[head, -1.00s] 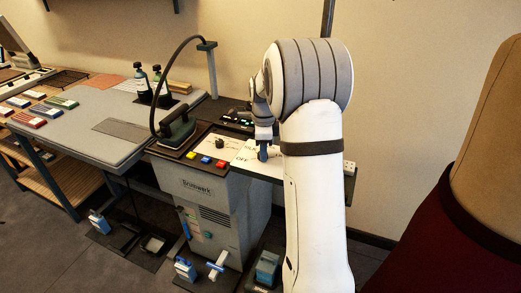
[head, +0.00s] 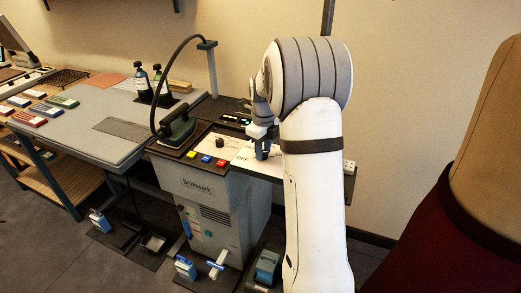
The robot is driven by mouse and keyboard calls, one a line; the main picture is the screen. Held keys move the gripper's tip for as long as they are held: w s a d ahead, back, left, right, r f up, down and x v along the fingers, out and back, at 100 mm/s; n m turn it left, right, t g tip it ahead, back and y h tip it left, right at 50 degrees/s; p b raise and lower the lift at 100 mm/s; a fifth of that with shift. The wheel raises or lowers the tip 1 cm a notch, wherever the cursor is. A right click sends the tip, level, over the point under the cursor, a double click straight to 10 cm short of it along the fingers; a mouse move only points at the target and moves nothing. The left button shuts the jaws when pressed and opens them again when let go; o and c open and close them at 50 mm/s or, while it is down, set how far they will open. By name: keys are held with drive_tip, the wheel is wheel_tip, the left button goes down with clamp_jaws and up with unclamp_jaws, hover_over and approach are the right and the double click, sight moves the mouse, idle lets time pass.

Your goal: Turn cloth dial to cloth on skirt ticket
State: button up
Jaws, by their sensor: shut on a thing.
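My gripper (head: 262,152) points down at the white panel marked "OFF" (head: 243,160), on the right of the grey machine top. It is shut on a small blue-grey part there, which appears to be the cloth dial; the jaws hide most of it, and its pointer and most of the panel's lettering cannot be read. A separate black knob (head: 220,142) stands on the white panel to the left, apart from my gripper. I cannot make out a skirt ticket. A dark red skirt (head: 425,245) is on the dress form (head: 490,150) at the right.
An iron (head: 177,128) with a hose stands left of the knob. Yellow, red and blue buttons (head: 206,159) line the machine's front edge. A small display unit (head: 235,118) is behind my gripper. Bottles (head: 141,78) stand on the pressing board (head: 75,138) at the left.

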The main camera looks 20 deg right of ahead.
drive_tip(key=shift+a+f, duration=0.1)
idle(0.4)
drive_tip(key=o, duration=0.8)
drive_tip(key=shift+w, duration=0.1)
drive_tip(key=shift+o, duration=0.8)
wheel_tip(320, 180, up, 8)
drive_tip(key=shift+f, duration=0.1)
